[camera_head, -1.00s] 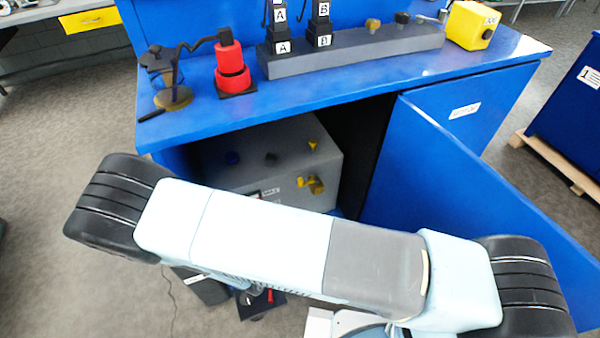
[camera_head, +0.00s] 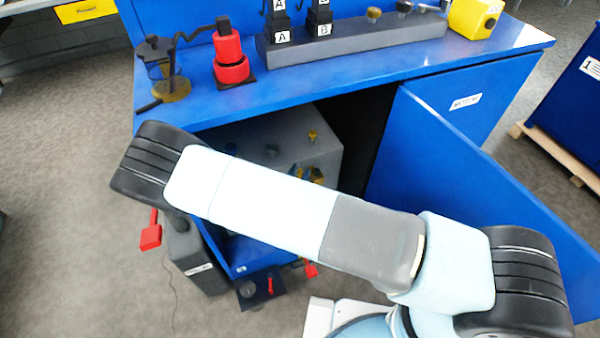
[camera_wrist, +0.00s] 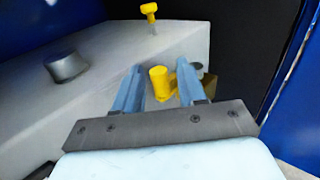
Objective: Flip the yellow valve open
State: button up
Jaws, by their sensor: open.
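The yellow valve handle (camera_wrist: 160,83) shows on the front of a grey box (camera_wrist: 100,68) in the wrist view. A brass-coloured fitting (camera_wrist: 208,86) is beside it at the right. My gripper (camera_wrist: 159,68) is open, with one light-blue finger to the left of the handle and one to the right in the picture. I cannot tell whether either finger touches it. In the head view the valve (camera_head: 317,175) is small and partly covered, and my arm hides most of the gripper.
A smaller yellow knob (camera_wrist: 149,9) and a dark round knob (camera_wrist: 65,66) stand on the box top. The box sits inside a blue cabinet under the blue benchtop (camera_head: 340,75). The open blue door (camera_head: 470,195) stands at the right.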

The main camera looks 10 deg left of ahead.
jog(key=shift+w, duration=0.25)
jog(key=shift+c, duration=0.4)
grip_shut()
